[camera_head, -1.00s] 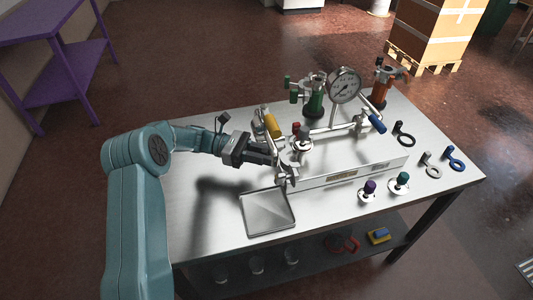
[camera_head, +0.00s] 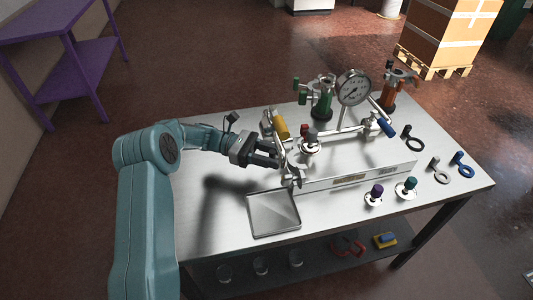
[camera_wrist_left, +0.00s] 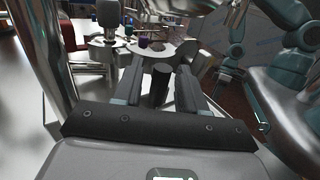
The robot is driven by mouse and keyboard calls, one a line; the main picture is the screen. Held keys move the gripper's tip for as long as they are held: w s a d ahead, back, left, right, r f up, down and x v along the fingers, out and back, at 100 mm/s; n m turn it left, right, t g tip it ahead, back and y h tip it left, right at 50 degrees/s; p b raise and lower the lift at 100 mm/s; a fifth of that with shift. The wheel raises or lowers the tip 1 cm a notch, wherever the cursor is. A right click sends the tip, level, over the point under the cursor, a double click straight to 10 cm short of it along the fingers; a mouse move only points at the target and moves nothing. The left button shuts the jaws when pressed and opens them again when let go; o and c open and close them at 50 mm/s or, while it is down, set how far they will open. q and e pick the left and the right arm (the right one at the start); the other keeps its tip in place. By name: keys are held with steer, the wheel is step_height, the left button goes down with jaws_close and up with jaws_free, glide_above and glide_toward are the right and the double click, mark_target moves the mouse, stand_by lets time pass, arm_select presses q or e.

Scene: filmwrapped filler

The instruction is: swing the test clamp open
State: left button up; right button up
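The test rig stands on a steel table, with a silver clamp (camera_head: 291,178) at the near left end of its low metal base. A lever with a yellow grip (camera_head: 279,125) rises behind the clamp. My left gripper (camera_head: 278,158) is close beside the clamp on its left side. In the left wrist view my left gripper (camera_wrist_left: 160,82) has its fingers apart, with a dark cylinder (camera_wrist_left: 161,80) between them. I see gaps beside the cylinder, so it does not look gripped. A round silver fitting (camera_wrist_left: 158,50) lies beyond the fingertips.
An empty metal tray (camera_head: 273,229) lies in front of the clamp. A pressure gauge (camera_head: 353,87) and a blue-handled lever (camera_head: 386,128) stand on the rig. Purple (camera_head: 375,192) and teal (camera_head: 406,186) knobbed plugs stand at the front. The table's left part is bare.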

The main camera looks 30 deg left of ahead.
arm_select(q)
steer(key=v, duration=1.1)
steer(key=shift+a+b, duration=0.3)
steer(key=shift+b, duration=0.05)
steer(key=shift+s, duration=0.15)
steer(key=shift+c, duration=0.3)
